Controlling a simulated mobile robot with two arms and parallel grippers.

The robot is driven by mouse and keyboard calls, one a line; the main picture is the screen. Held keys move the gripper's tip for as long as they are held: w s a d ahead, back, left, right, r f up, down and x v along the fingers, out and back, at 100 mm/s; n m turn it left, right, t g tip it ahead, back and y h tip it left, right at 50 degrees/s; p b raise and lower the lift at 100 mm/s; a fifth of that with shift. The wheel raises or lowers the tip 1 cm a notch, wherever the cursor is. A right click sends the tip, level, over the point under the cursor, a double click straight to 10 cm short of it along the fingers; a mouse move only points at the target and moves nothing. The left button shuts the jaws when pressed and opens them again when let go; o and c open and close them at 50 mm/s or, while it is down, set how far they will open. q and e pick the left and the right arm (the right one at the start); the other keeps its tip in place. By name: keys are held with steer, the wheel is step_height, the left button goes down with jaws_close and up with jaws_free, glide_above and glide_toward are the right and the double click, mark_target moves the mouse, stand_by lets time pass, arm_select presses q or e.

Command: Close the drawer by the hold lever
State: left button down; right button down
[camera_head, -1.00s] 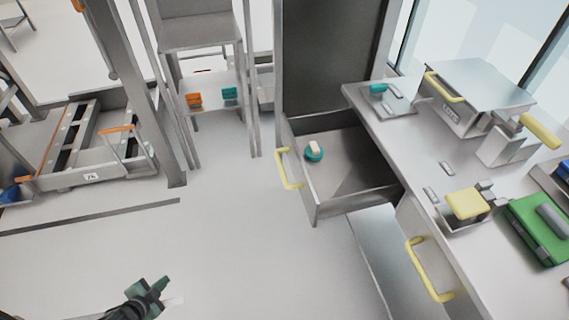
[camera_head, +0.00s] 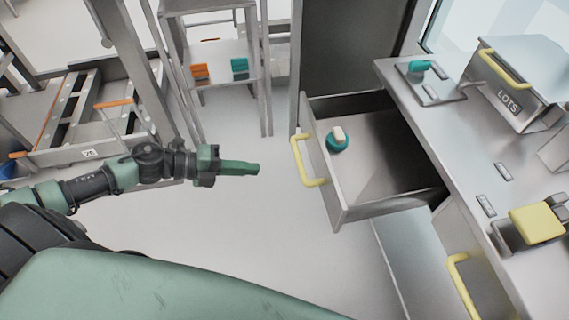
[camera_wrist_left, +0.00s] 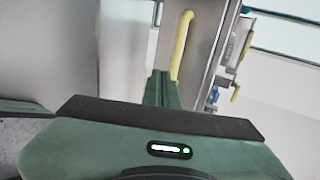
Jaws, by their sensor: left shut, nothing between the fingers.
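The open grey drawer (camera_head: 352,208) sticks out from the bench in the head view. Its yellow lever handle (camera_head: 309,164) is on the front face. A round teal item with a pale top (camera_head: 338,138) lies inside the drawer. My left gripper (camera_head: 256,169) is shut and empty, left of the handle and apart from it, with its fingers pointing toward it. In the left wrist view the shut fingers (camera_wrist_left: 160,88) show in front of a yellow handle (camera_wrist_left: 181,46). My right gripper is not in view.
A second yellow handle (camera_head: 466,288) is below the bench. A shelf rack (camera_head: 222,85) stands at the back. Clear floor lies left of the drawer.

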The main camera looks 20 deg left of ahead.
mark_target(374, 161)
arm_select(q)
steer(key=r+p+x, duration=0.1)
steer(key=r+x, duration=0.1)
steer(key=x, duration=0.6)
steer(key=shift+p+x, duration=0.35)
steer(key=shift+x, duration=0.4)
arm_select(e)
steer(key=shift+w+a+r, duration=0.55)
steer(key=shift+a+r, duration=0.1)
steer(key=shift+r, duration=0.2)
arm_select(q)
steer(key=shift+r, duration=0.1)
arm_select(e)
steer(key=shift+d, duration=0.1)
arm_select(q)
steer(key=shift+w+d, duration=0.1)
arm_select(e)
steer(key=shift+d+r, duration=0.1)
